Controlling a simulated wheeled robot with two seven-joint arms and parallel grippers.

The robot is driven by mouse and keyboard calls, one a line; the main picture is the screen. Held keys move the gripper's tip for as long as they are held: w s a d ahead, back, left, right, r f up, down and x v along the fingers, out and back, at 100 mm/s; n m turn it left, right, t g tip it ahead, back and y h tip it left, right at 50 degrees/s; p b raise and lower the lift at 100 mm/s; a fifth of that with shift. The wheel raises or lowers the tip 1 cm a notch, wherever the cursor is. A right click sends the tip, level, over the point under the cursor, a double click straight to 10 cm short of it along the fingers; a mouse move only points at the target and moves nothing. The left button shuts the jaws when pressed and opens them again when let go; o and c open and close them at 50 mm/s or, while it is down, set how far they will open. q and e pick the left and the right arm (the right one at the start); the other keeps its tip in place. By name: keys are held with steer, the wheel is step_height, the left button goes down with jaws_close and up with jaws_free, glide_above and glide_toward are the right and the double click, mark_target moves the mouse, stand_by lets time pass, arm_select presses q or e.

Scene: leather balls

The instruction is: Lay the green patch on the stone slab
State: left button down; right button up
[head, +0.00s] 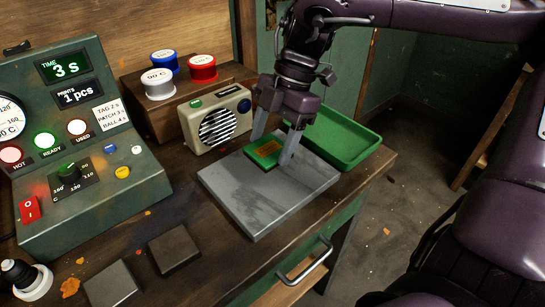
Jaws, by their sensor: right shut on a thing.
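My left gripper is not in view.
A green tray (345,140) stands behind the slab at right. A cream radio (216,119) stands behind at left, near spools on a wooden box (187,107). A control panel (75,150) fills the left. Two dark square blocks (174,249) (111,285) lie in front.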

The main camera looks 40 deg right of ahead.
mark_target(277, 144)
step_height(277, 144, down, 4)
steer(key=shift+f, duration=0.1)
arm_select(q)
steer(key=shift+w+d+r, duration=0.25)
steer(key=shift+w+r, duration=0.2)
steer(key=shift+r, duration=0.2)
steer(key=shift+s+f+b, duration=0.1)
steer(key=shift+b, duration=0.2)
arm_select(e)
steer(key=shift+f, duration=0.2)
steer(key=o, duration=1)
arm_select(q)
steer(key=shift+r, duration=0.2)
arm_select(e)
steer(key=shift+r, duration=0.1)
